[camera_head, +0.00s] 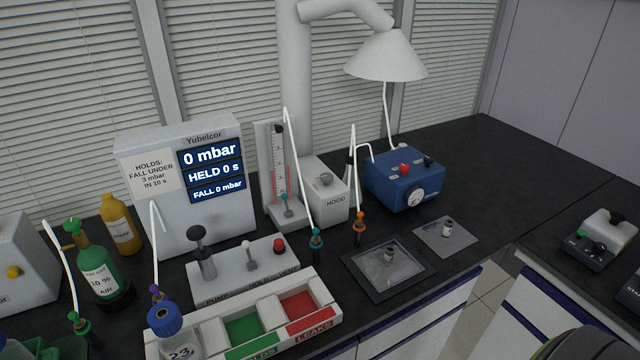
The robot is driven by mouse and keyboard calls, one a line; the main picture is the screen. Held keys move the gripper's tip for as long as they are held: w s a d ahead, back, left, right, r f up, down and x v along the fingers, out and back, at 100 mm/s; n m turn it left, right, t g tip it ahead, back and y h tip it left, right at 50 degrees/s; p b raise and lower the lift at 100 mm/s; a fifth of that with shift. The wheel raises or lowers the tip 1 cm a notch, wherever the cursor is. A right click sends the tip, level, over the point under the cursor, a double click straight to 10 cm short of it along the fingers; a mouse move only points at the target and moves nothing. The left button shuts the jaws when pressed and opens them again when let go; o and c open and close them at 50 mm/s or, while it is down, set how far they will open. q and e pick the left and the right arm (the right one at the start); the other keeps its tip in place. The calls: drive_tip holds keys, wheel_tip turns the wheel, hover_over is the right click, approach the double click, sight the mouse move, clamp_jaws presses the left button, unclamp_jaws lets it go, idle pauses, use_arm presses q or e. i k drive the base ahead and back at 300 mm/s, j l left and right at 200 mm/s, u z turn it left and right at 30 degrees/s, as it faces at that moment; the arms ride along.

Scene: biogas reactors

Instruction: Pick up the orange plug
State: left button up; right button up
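The orange plug (360,229) stands upright on the black bench, at the lower end of a thin white tube (353,165). The tube rises from it, bends over at the top and passes by the hood unit. The plug is left of the blue box and just behind the dark square tray. Neither of my grippers shows in the head view, so nothing is seen touching the plug.
A teal plug (316,240) on another white tube stands to the left. Nearby are the blue box (403,181), the dark tray (372,290), the white pump unit (222,279) and a red and green bin (330,318). The bench at the back right is clear.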

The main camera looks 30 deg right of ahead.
sight(360, 214)
drive_tip(key=z, duration=1.2)
